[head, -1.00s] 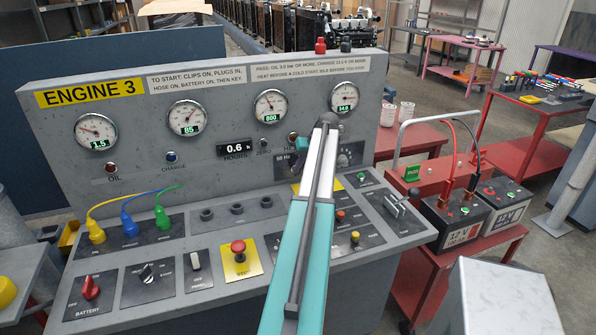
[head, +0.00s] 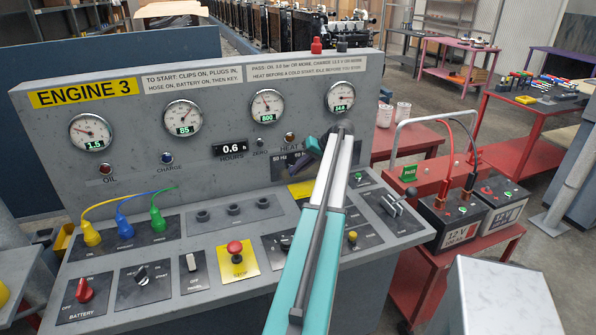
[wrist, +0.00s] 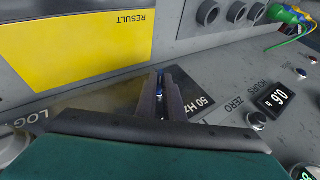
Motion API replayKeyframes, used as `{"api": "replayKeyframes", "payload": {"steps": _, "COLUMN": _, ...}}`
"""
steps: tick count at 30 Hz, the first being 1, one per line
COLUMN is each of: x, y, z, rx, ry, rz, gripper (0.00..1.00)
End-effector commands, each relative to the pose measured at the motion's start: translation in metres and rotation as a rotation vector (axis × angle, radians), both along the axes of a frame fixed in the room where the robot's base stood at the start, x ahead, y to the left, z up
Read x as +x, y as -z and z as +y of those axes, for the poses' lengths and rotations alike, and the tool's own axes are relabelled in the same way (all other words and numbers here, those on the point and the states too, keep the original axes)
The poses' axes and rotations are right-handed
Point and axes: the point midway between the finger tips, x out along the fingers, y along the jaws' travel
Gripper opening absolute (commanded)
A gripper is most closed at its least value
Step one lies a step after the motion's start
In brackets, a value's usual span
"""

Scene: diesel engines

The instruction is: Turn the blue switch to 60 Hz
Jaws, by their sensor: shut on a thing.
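In the wrist view my gripper (wrist: 163,92) is shut on the small blue switch (wrist: 161,78). Only a thin strip of blue shows between the two dark fingers. The switch sits on a dark plate (wrist: 120,92) marked "50 HZ" on the right in this view; the other end of the plate is partly hidden by the gripper. In the head view my gripper (head: 313,146) is at the upright panel, under the right gauges, and the switch is hidden there. The 50 Hz end of the plate (head: 280,162) shows left of it.
The grey engine console (head: 215,160) carries gauges, plugs and a red stop button (head: 235,248) on a yellow plate. A yellow result plate (wrist: 75,40) is close to the gripper in the wrist view. The battery cart (head: 400,275) stands to the right.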

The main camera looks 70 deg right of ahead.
Motion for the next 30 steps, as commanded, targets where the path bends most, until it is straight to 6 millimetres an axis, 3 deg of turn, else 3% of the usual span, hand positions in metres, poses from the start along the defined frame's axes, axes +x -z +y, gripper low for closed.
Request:
{"api": "replayKeyframes", "payload": {"steps": 1, "x": 0.002, "y": -0.002, "z": -0.003, "rx": -0.007, "ry": 0.005, "rz": -0.006, "gripper": 0.00}}
{"api": "replayKeyframes", "payload": {"steps": 2, "x": 0.002, "y": -0.002, "z": -0.003, "rx": -0.007, "ry": 0.005, "rz": -0.006, "gripper": 0.13}}
{"api": "replayKeyframes", "payload": {"steps": 3, "x": 0.002, "y": -0.002, "z": -0.003, "rx": -0.007, "ry": 0.005, "rz": -0.006, "gripper": 0.20}}
{"api": "replayKeyframes", "payload": {"steps": 5, "x": 0.002, "y": -0.001, "z": -0.002, "rx": -0.006, "ry": 0.004, "rz": -0.004, "gripper": 0.27}}
{"api": "replayKeyframes", "payload": {"steps": 20, "x": -0.005, "y": -0.006, "z": -0.002, "rx": -0.003, "ry": 0.003, "rz": -0.001, "gripper": 0.27}}
{"api": "replayKeyframes", "payload": {"steps": 30, "x": -0.035, "y": -0.038, "z": -0.004, "rx": -0.005, "ry": 0.004, "rz": -0.003, "gripper": 0.27}}
